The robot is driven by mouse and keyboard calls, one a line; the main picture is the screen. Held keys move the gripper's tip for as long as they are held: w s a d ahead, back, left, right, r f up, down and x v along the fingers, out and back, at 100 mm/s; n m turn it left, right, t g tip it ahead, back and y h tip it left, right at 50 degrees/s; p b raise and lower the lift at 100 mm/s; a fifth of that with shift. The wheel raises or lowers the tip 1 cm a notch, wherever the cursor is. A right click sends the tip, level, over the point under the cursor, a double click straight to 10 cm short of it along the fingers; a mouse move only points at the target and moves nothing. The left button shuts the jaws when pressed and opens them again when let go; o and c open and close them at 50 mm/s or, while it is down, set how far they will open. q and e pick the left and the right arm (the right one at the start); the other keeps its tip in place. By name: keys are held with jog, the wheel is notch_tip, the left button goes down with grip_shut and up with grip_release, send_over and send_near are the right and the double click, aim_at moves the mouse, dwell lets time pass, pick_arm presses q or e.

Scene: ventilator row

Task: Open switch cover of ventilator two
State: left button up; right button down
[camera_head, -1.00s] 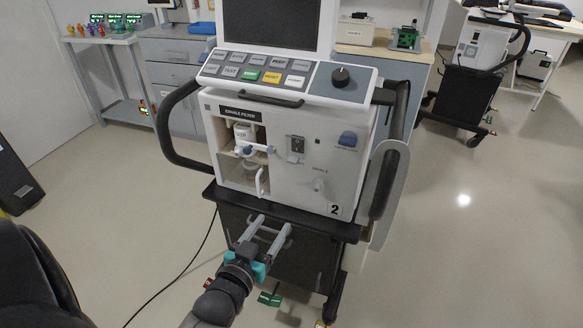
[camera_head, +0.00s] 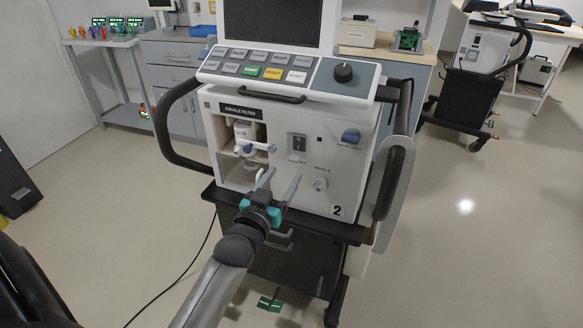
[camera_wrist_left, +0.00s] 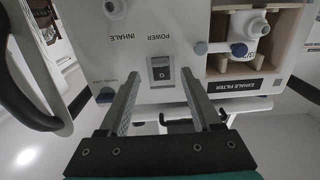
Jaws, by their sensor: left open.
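Ventilator two (camera_head: 338,211) is a white unit with a "2" label on its front. Its black power switch (camera_head: 298,143) sits mid-panel in a light frame, with a small pale piece (camera_head: 296,158) just below. The switch also shows in the left wrist view (camera_wrist_left: 160,70), which is upside down. I cannot tell a separate cover over the switch or its position. My left gripper (camera_head: 281,180) is open and empty, below the switch in the head view. In the left wrist view, its fingertips (camera_wrist_left: 160,84) lie either side of the switch, with no visible contact. My right gripper is not in view.
The open filter compartment (camera_head: 227,165) is left of the switch. A blue knob (camera_head: 350,136) and a white port (camera_head: 320,184) are to its right. Black side handles (camera_head: 392,182) flank the unit. Another ventilator (camera_head: 484,45) stands back right. Open floor lies right.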

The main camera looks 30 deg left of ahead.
aim_at(296, 147)
pick_arm(q)
jog(key=shift+w+a+b, duration=0.15)
jog(key=shift+w+b, duration=0.15)
jog(key=shift+w, duration=0.65)
jog(key=shift+w+a+b, duration=0.2)
jog(key=shift+w+b, duration=0.1)
jog(key=shift+w, duration=0.7)
jog(key=shift+w+a+b, duration=0.15)
jog(key=shift+w+b, duration=0.15)
jog(key=shift+w, duration=0.65)
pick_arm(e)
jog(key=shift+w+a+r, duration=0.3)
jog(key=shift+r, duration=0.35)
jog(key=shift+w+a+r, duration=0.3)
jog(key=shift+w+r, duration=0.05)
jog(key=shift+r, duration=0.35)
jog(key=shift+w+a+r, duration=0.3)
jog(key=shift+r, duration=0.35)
pick_arm(q)
jog(key=shift+c, duration=0.4)
grip_shut()
